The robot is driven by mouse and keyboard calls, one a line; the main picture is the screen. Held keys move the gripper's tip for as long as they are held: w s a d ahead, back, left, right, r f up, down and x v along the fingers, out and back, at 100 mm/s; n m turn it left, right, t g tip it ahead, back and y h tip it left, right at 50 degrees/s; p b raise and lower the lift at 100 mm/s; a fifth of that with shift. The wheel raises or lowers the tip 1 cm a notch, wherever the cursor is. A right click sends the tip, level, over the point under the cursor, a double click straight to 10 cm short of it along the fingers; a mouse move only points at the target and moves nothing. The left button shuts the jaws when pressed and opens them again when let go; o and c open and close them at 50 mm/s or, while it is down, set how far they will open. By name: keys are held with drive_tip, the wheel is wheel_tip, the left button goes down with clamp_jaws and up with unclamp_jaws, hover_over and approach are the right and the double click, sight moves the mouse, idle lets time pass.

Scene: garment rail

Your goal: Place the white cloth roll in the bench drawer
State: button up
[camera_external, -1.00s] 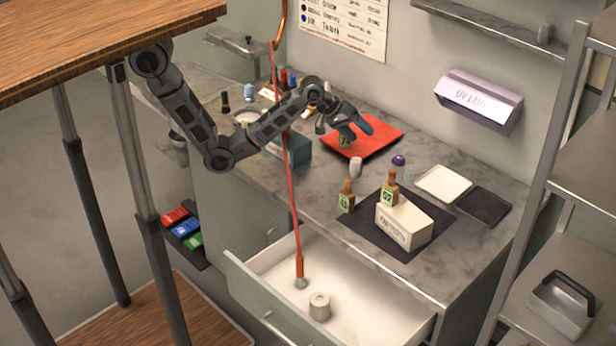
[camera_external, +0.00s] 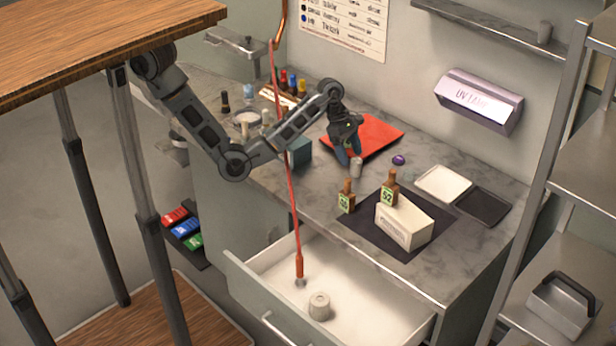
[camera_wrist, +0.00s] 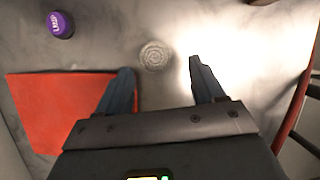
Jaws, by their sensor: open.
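A small whitish roll (camera_external: 356,167) stands upright on the grey bench, just in front of the red mat. In the wrist view its spiral top (camera_wrist: 155,57) lies slightly beyond the fingertips, between their lines. My gripper (camera_external: 349,156) points down, open and empty, just behind and above the roll; contact cannot be told from outside. Its two blue-grey fingers (camera_wrist: 160,78) are spread wide in the wrist view. The bench drawer (camera_external: 385,308) is pulled open below the bench front. Another pale roll (camera_external: 319,306) stands inside it, near its front.
A red mat (camera_external: 378,133) and a purple-capped item (camera_external: 398,160) are near the roll. Two brown bottles, one (camera_external: 346,197) nearer, and a white box (camera_external: 403,224) stand to the right. The drawer's right half is clear.

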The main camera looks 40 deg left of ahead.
sight(354, 159)
drive_tip(key=shift+w+p+x, duration=0.2)
drive_tip(key=shift+p+x, duration=0.1)
drive_tip(key=shift+x, duration=2.35)
drive_tip(key=shift+d, duration=0.15)
drive_tip(key=c, duration=1.1)
wheel_tip(354, 159, up, 10)
drive_tip(key=shift+r+p, duration=0.1)
drive_tip(key=shift+p, duration=0.55)
